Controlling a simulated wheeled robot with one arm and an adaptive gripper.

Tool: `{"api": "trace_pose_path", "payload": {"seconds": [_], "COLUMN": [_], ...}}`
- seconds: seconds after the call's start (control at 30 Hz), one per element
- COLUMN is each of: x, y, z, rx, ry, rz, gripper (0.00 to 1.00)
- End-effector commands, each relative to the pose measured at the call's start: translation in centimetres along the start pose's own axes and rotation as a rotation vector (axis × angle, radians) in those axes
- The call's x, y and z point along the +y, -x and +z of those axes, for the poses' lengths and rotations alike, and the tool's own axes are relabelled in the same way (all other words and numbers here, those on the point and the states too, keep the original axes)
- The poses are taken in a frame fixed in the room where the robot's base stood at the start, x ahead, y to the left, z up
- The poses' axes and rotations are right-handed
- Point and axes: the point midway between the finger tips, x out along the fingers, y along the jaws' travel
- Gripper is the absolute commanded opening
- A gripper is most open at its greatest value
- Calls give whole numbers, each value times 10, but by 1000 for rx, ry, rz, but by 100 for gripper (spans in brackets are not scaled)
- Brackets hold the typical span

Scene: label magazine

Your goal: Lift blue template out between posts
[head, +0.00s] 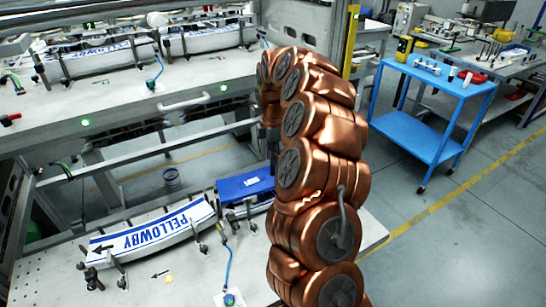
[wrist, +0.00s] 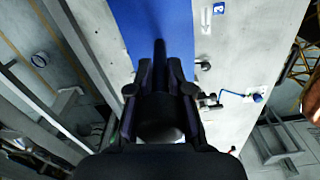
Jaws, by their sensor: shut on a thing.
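The blue template (head: 240,186) is a flat blue piece with a small white label, on the lower bench to the right of the white PELLOWBY label stack (head: 160,240). In the wrist view the blue template (wrist: 150,22) runs up from between my fingers. My gripper (wrist: 160,88) is shut on the blue template; the exact contact is dark and hard to see. In the head view my arm covers the template's right end. Small dark posts (head: 230,216) stand along its front edge, and one post (wrist: 204,66) shows right of it in the wrist view.
A blue cable (wrist: 234,95) with a connector lies on the bench right of the posts. A long rail (head: 150,150) runs behind the lower bench, below the upper bench (head: 190,104). A blue cart (head: 430,100) stands at the right, with open floor before it.

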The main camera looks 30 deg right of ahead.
Motion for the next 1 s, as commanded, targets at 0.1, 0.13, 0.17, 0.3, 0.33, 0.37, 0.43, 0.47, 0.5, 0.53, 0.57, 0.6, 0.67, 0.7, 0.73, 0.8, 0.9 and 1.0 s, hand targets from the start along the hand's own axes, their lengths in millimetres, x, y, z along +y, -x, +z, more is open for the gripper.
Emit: {"api": "trace_pose_path", "payload": {"seconds": [0.1,0.13,0.17,0.3,0.33,0.37,0.43,0.47,0.5,0.53,0.57,0.6,0.67,0.7,0.73,0.8,0.9,1.0], "x": [1,1,1,1,1,1,1,1,0,0,0,0,0,0,0,0,0,0], "y": [6,7,8,14,15,16,19,20,22,23,24,26,28,30,31,34,37,41], "z": [0,0,0,0,0,0,0,0,0,0,0,0,0,0,0,0,0,0], "rx": [0,0,0,0,0,0,0,0,0,0,1,1,1,1,1,1,1,1], "ry": [0,0,0,-1,-1,-1,-1,-1,-1,-1,-1,-2,-2,-2,-2,-2,-2,-1], "rz": [2,3,3,3,3,3,3,2,2,2,2,2,2,2,2,1,2,2], "gripper": [0,0,0,0,0,0,0,0,0,0,0,0,0,0,0,0,0,0]}}
